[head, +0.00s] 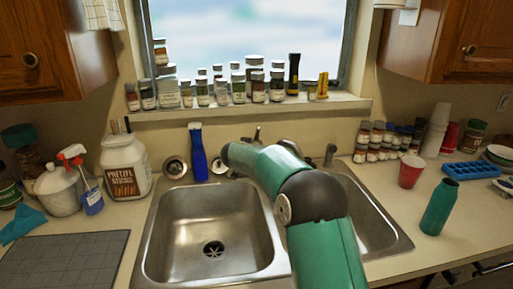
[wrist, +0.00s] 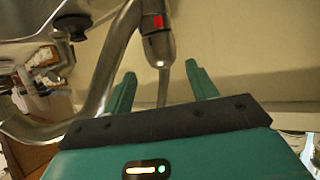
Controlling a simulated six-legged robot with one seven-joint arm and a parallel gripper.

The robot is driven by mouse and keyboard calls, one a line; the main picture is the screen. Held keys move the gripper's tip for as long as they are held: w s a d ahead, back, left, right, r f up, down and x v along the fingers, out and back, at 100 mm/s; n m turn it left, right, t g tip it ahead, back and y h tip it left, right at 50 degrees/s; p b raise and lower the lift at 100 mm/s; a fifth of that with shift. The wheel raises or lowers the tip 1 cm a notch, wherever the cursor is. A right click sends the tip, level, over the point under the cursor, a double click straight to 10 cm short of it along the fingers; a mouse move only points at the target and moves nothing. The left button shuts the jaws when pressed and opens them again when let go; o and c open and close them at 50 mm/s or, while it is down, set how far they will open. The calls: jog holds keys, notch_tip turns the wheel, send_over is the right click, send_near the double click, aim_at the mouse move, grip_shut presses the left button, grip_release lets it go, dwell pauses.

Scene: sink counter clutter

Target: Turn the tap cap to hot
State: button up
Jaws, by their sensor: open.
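In the wrist view, the metal tap cap (wrist: 158,45) stands at the upper middle, with a red mark on its side. A thin metal lever runs from the cap down between my gripper's fingers. My gripper (wrist: 161,70) is open, with one green finger on each side of the lever. I cannot tell whether either finger touches it. The curved tap spout (wrist: 103,75) passes to the left of the left finger. In the head view, my green arm covers most of the tap (head: 257,133) and hides my gripper.
A steel sink (head: 150,235) with two basins lies below my arm. A blue bottle (head: 198,155) stands behind the left basin. Spice jars (head: 222,92) line the window sill. A red cup (head: 411,171) and a green bottle (head: 439,207) stand on the right counter.

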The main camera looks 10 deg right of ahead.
jog(key=x, duration=0.9)
jog(key=shift+w, duration=0.2)
jog(key=shift+c, duration=0.3)
jog(key=c, duration=0.6)
